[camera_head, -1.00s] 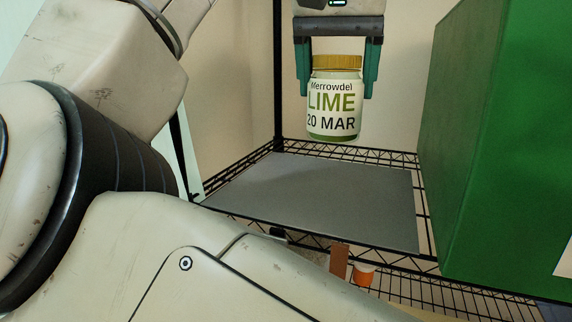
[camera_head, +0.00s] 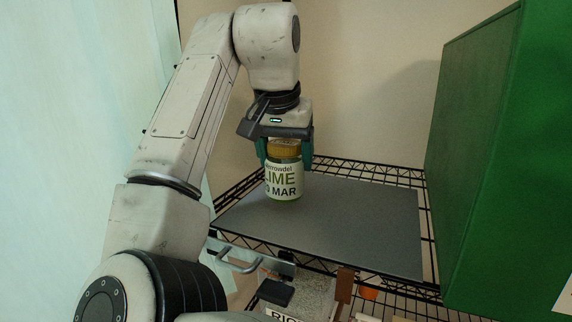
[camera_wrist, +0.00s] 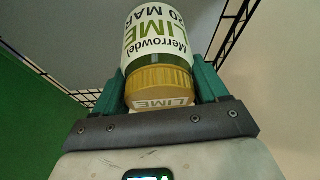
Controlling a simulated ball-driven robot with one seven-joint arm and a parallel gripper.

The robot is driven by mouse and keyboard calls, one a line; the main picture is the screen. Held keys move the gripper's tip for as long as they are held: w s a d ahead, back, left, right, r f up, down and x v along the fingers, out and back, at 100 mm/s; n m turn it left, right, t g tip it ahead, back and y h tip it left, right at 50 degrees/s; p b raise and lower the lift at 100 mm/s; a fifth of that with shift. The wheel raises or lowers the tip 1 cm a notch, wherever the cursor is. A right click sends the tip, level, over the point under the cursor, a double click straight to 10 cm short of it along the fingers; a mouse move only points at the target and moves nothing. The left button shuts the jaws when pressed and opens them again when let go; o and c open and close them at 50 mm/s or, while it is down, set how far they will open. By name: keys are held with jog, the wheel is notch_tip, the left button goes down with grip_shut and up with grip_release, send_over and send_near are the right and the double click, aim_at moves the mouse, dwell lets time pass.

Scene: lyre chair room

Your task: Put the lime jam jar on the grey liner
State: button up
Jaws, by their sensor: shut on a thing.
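The lime jam jar (camera_head: 284,181) has a gold lid and a white label reading LIME and 20 MAR. It is upright at the back left part of the grey liner (camera_head: 350,227), over or on it; I cannot tell for sure whether its base touches. My gripper (camera_head: 284,150) is shut on the jar from above, with a green finger on each side near the lid. In the wrist view the jar (camera_wrist: 157,45) sits between the fingers, its lid nearest the camera. The liner lies flat on a black wire shelf.
A large green box (camera_head: 480,150) stands along the right side of the shelf. The liner's middle and right are bare. Below, a lower wire shelf holds an orange item (camera_head: 367,293) and a container with a partly hidden label (camera_head: 285,315).

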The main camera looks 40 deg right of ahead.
jog(key=shift+f, duration=1.25)
jog(key=shift+f, duration=0.1)
jog(key=o, duration=1.4)
jog(key=b+v, duration=0.1)
jog(key=v, duration=1.1)
